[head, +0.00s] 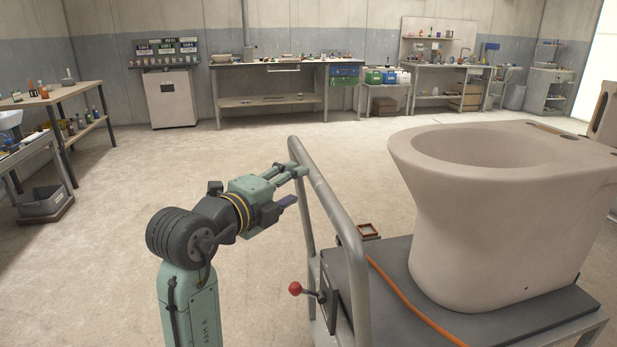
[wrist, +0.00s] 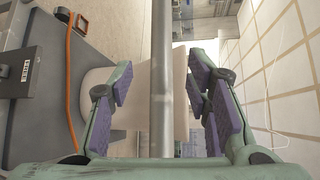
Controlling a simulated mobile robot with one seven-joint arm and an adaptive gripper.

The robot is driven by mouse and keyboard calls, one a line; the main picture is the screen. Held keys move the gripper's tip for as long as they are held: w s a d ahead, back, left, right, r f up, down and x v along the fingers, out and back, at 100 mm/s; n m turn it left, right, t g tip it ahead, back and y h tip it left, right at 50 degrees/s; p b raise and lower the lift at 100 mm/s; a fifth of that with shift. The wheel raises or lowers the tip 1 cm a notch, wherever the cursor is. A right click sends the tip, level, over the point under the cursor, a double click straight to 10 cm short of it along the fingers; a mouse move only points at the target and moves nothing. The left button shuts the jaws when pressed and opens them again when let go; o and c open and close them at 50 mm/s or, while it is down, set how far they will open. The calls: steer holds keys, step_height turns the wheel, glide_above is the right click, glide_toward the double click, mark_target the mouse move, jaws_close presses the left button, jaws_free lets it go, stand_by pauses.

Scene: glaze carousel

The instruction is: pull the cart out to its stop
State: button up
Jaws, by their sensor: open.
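The cart (head: 398,252) stands at the lower right in the head view, with a grey tubular push handle (head: 341,222) at its left end. A large unglazed toilet bowl (head: 450,225) rests on its dark deck. My gripper (head: 296,186) is at the handle, near its upper far corner. In the wrist view my gripper (wrist: 160,98) is open, and the handle bar (wrist: 162,60) runs between its purple-padded fingers. A gap shows on each side of the bar, so neither finger appears to touch it.
A red-knobbed lever (head: 295,288) sticks out low at the cart's handle end. An orange hose (head: 405,298) runs across the deck near a small square frame (head: 367,230). Workbenches (head: 270,66) line the back wall. The floor (head: 110,225) to the left is clear.

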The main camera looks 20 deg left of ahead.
mark_target(308, 177)
steer(key=p+x, duration=0.2)
steer(key=x, duration=0.7)
steer(key=shift+w, duration=0.3)
jaws_close()
stand_by(0.4)
